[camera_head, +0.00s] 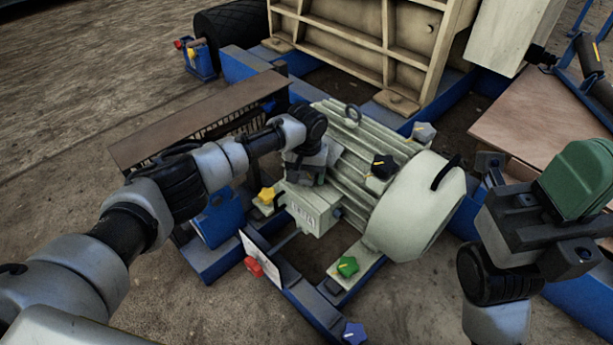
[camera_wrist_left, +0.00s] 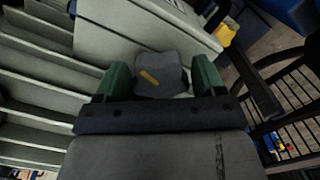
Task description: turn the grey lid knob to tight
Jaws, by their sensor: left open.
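The grey lid knob (camera_wrist_left: 158,76) has a yellow pointer mark and sits on the pale terminal box (camera_wrist_left: 120,30) in the left wrist view. My left gripper (camera_wrist_left: 162,82) is open, with one green finger on each side of the knob. A narrow gap shows on the left; contact on the right is unclear. In the head view, my left gripper (camera_head: 306,178) is over the terminal box (camera_head: 314,206) of the motor and hides the knob. My right gripper (camera_head: 535,205) is raised at the right, away from the motor; its jaw gap is unclear.
The ribbed motor (camera_head: 350,180) has a lifting eye (camera_head: 352,113). A brown guard (camera_head: 190,120) stands left of it.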

